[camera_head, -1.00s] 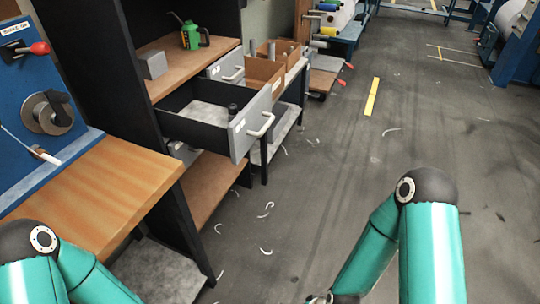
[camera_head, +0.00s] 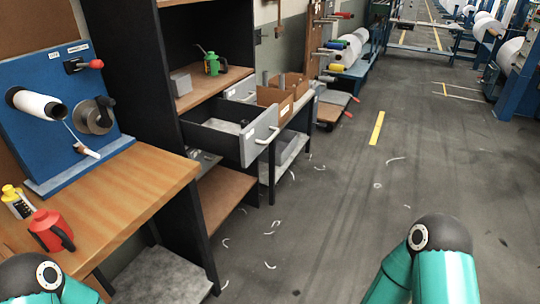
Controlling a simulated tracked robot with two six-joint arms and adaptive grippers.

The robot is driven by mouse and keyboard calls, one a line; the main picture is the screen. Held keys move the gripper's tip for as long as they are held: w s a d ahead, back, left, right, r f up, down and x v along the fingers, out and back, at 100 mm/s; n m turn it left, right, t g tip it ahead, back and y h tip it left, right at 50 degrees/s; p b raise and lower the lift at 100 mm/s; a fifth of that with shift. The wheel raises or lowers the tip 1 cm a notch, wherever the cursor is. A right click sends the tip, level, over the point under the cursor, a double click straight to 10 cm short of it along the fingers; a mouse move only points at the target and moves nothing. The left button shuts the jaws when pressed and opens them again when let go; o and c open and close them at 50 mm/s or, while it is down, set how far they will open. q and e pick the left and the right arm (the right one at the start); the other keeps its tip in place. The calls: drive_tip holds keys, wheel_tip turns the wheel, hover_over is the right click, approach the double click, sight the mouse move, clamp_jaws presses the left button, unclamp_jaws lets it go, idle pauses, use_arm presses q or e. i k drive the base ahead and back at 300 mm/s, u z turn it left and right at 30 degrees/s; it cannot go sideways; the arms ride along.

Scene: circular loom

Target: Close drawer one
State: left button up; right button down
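An open drawer with a light grey front (camera_head: 259,135) and a pale bar handle (camera_head: 268,136) sticks out to the right from a dark shelf cabinet (camera_head: 172,75). A small label is on its front, too small to read. A dark object lies partly hidden inside the drawer. My teal arms show at the bottom left and bottom right, both well apart from the drawer. Neither gripper is in the picture.
A wooden bench (camera_head: 120,195) with a blue winding panel (camera_head: 70,115), a red can (camera_head: 50,230) and a yellow bottle (camera_head: 17,201) stands at left. Cardboard boxes (camera_head: 276,100) sit beyond the drawer. The floor (camera_head: 335,220) is open, with scattered white scraps.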

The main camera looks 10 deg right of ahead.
sight(214, 126)
drive_tip(key=u, duration=0.15)
drive_tip(key=i, duration=0.95)
drive_tip(key=z, duration=0.1)
